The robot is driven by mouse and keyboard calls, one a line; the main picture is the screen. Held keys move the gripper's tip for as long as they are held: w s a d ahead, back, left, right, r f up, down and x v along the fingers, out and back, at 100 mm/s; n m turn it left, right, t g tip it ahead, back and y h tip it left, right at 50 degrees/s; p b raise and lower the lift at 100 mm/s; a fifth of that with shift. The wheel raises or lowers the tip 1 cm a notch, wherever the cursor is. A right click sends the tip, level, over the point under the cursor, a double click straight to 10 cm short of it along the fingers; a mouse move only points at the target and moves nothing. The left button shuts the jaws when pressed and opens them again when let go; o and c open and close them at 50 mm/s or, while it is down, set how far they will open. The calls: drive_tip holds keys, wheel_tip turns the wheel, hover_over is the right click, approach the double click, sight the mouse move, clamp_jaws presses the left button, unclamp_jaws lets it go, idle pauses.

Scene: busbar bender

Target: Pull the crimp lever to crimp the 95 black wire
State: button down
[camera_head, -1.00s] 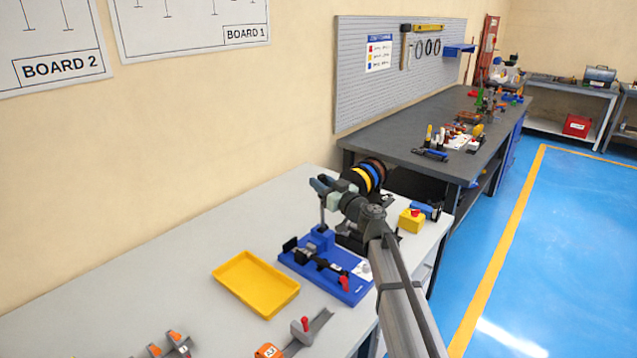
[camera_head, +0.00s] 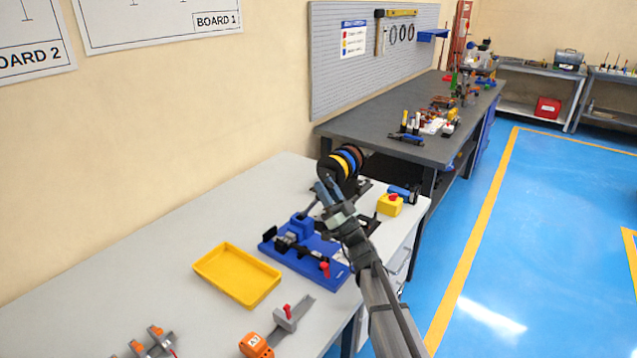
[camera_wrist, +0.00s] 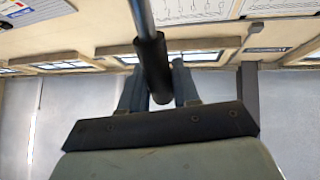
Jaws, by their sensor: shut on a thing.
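The blue crimp press (camera_head: 335,272) stands on the grey bench. Its crimp lever (camera_head: 310,208) rises from the blue block and leans to the right. My gripper (camera_head: 323,190) is at the lever's upper end. In the wrist view, the lever's black grip (camera_wrist: 154,68) lies between the two fingers of my gripper (camera_wrist: 160,88), which are shut on it, and its metal rod runs out at the top. Dark parts lie along the press base; I cannot tell which of them is the 95 black wire. My arm hides part of the area behind it.
A yellow tray (camera_head: 238,276) lies left of the press. A grey slide fixture with a red handle (camera_head: 287,312) is in front. Wire spools (camera_head: 342,161) and a yellow box with a red button (camera_head: 390,204) stand behind. The left bench top is clear.

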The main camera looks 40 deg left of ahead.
drive_tip(key=shift+d+f+m+t+y, duration=0.5)
drive_tip(key=shift+d+f+m+t, duration=0.1)
drive_tip(key=shift+d+f+t, duration=0.4)
drive_tip(key=shift+d+r, duration=0.1)
drive_tip(key=c, duration=0.9)
unclamp_jaws()
drive_tip(key=shift+g, duration=0.3)
drive_tip(key=s+d, duration=0.1)
drive_tip(key=d, duration=0.3)
drive_tip(key=s+d+f, duration=0.1)
drive_tip(key=d, duration=0.4)
drive_tip(key=s+d+f, duration=0.1)
drive_tip(key=s+d, duration=0.1)
drive_tip(key=d, duration=0.2)
drive_tip(key=shift+s+d+f, duration=0.1)
drive_tip(key=shift+d, duration=0.05)
